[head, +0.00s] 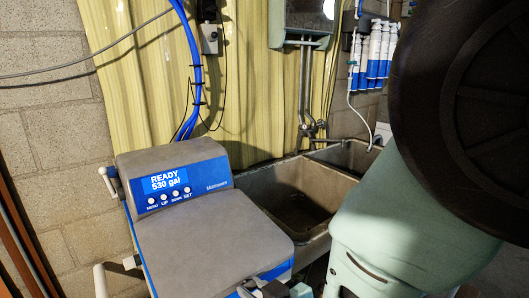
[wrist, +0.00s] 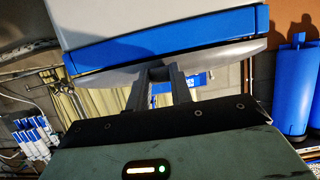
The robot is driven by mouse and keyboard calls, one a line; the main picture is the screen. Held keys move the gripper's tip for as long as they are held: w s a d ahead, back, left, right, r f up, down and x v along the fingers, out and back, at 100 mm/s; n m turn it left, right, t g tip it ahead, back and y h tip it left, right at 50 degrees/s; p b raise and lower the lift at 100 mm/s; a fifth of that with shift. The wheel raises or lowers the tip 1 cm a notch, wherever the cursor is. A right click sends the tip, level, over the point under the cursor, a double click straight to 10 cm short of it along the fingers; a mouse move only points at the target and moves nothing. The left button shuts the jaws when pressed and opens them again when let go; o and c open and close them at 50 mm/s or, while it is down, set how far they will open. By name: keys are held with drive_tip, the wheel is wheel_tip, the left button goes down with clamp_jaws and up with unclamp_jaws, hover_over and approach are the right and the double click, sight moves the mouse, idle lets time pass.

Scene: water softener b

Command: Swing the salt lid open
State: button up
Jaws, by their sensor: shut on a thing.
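The salt lid (head: 205,240) is the broad grey top of the water softener, with a blue-edged front, and it looks lowered in the head view. Behind it stands the blue-and-grey control head (head: 178,180), its screen reading READY 530 gal. My gripper (head: 272,290) is at the lid's front edge, mostly cut off by the bottom of the head view. In the wrist view my gripper (wrist: 160,70) has its fingers close together at the grey curved lip below the blue band of the lid (wrist: 170,45), shut on the lid's edge. The exact contact is partly hidden.
A stone sink (head: 295,200) stands close to the right of the softener. White handles (head: 110,178) stick out on its left side. Blue hoses (head: 192,70) run up the wall behind. Blue cylinders (wrist: 292,90) show at the right in the wrist view.

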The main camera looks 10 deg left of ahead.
wheel_tip(320, 180, up, 9)
drive_tip(key=p, duration=0.5)
drive_tip(key=shift+f, duration=0.2)
wheel_tip(320, 180, up, 8)
drive_tip(key=w+a+p, duration=0.1)
drive_tip(key=a+p, duration=0.1)
drive_tip(key=p, duration=0.4)
drive_tip(key=shift+w+r, duration=0.25)
drive_tip(key=shift+w, duration=0.1)
idle(0.3)
drive_tip(key=w+a+r+p, duration=0.3)
drive_tip(key=r+p, duration=0.1)
drive_tip(key=r, duration=0.3)
drive_tip(key=shift+a+r, duration=0.2)
drive_tip(key=shift+a, duration=0.05)
idle(0.3)
